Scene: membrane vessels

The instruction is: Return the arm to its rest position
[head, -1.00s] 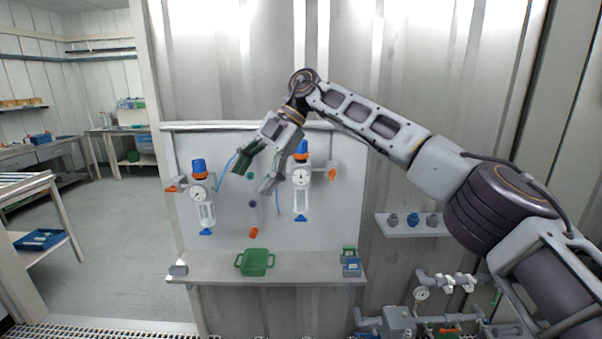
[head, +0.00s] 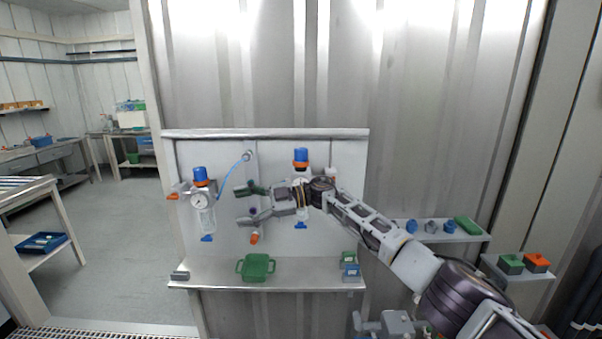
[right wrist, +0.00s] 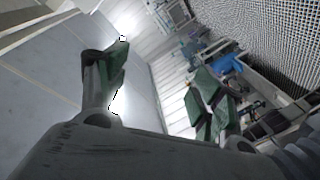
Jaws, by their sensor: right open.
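My right arm comes in from the lower right in the head view. Its gripper (head: 248,204) is open and appears empty, in front of the panel between the two gauge-bearing vessels. The right wrist view shows its two green-padded fingers (right wrist: 160,92) spread wide with nothing between them. The left vessel (head: 201,205) with a blue cap hangs upright on the panel, clear of the gripper. The right vessel (head: 301,158) is partly hidden behind my wrist.
Small green and blue blocks (head: 350,265) stand at the shelf's right end. A side shelf (head: 465,238) holds several small parts, near my forearm. A blue hose (head: 233,172) runs beside the left vessel.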

